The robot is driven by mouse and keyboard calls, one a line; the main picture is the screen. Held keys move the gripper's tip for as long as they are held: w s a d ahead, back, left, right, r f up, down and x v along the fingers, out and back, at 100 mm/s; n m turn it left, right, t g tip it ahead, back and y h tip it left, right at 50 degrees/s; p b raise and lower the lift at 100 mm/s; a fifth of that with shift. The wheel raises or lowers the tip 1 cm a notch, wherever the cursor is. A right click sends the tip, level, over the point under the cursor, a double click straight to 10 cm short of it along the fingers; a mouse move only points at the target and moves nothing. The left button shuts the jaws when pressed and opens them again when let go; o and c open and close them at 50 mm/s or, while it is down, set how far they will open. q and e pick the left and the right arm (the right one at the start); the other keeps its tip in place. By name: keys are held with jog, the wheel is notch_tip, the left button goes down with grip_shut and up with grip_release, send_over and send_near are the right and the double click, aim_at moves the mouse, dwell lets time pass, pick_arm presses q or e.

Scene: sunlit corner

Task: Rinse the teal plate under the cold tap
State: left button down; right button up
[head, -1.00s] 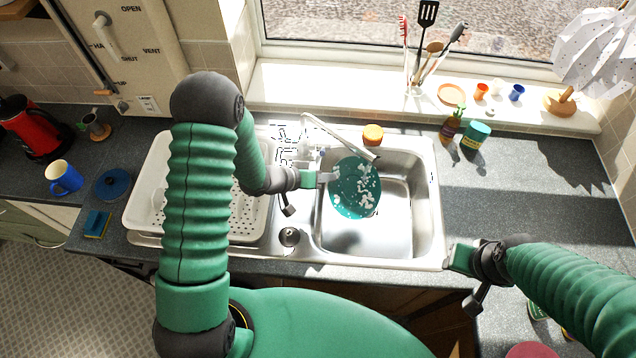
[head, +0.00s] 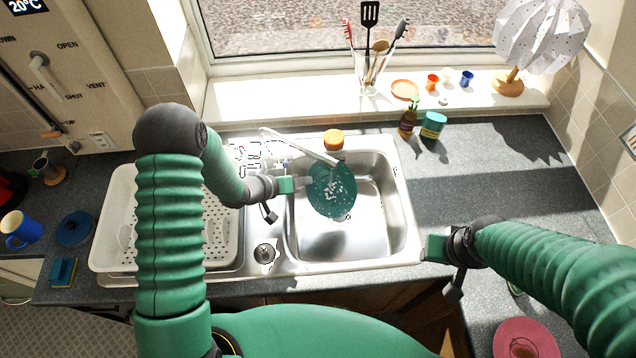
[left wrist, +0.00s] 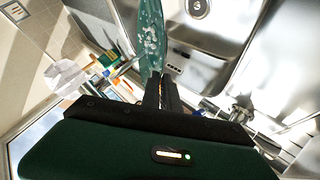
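The teal plate (head: 330,187) is tilted over the sink basin (head: 378,228), with white patches on its face. My left gripper (head: 303,184) is shut on its left edge. In the left wrist view the fingers (left wrist: 160,88) close on the plate (left wrist: 151,40), seen nearly edge-on. The tap spout (head: 300,146) reaches over the basin, its end by the plate's upper edge. I cannot tell whether water runs.
A white drying rack (head: 108,235) stands left of the basin. An orange-lidded jar (head: 334,139) is behind the sink, with a brown bottle (head: 408,122) and teal tub (head: 432,125) to its right. A pink plate (head: 525,335) lies at lower right. The right counter is mostly clear.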

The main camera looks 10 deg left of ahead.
pick_arm(q)
jog(key=s+d, duration=0.2)
jog(key=s, duration=0.6)
jog(key=shift+s, duration=0.25)
jog(key=shift+r, duration=0.1)
dwell(0.4)
jog(key=s+r+p, duration=0.4)
jog(key=r, duration=0.1)
jog(key=shift+d, duration=0.45)
jog(key=shift+w, duration=0.1)
